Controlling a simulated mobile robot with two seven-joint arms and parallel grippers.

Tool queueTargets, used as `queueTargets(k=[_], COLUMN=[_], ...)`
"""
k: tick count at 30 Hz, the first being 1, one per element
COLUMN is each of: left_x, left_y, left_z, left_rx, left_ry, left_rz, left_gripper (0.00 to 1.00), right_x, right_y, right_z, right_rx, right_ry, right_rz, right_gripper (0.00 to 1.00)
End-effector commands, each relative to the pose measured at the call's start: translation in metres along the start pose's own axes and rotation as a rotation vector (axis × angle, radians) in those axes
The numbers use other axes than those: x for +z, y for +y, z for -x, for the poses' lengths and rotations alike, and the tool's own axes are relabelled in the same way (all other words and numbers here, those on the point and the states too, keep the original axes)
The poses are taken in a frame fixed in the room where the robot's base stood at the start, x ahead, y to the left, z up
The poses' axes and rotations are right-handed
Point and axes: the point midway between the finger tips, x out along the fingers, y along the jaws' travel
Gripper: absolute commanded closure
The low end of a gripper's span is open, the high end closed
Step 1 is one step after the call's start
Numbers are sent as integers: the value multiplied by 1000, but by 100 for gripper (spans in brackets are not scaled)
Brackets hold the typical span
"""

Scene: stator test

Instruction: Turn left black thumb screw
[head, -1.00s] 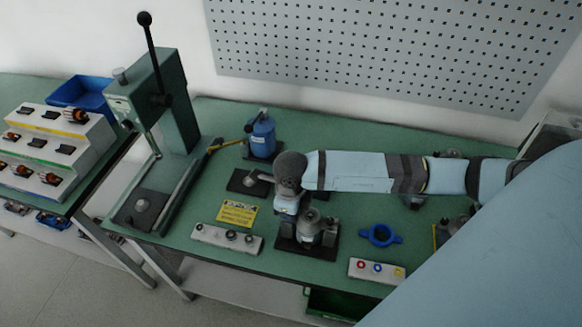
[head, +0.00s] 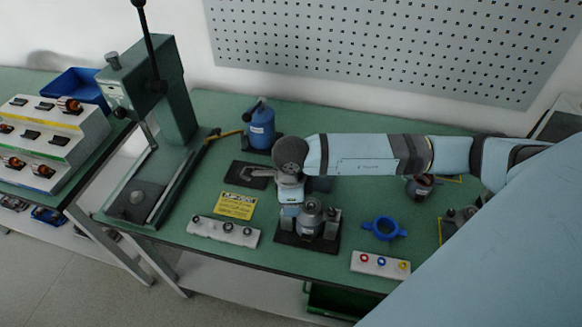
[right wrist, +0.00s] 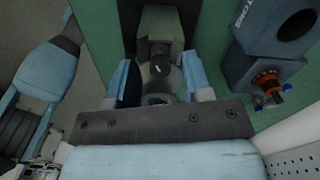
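A small fixture with a grey round housing (head: 312,213) and side posts stands on a black base plate (head: 298,241) near the table's front edge. My right gripper (head: 291,208) points down at the fixture's left side. In the right wrist view my right gripper (right wrist: 158,85) has its two blue fingers apart, on either side of a grey block (right wrist: 160,28) and a dark round knob (right wrist: 161,66). I cannot tell whether the fingers touch the knob, or whether it is the left black thumb screw. My left gripper does not show clearly in either view.
A green lever press (head: 172,95) stands at the left.

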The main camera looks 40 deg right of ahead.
Motion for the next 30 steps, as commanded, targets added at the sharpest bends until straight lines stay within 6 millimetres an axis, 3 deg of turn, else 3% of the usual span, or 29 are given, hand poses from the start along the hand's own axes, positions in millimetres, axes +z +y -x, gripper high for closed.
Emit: queueTargets(k=[8,21,30], left_x=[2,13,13], left_y=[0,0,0], left_z=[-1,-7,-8], left_rx=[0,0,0], left_ry=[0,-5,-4], left_rz=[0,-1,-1], left_gripper=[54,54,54], right_x=[1,0,0], right_y=[0,0,0], right_z=[16,111,138], right_rx=[-1,-4,-1], right_ry=[-2,-2,-1], right_rz=[0,1,0], right_gripper=[54,54,54])
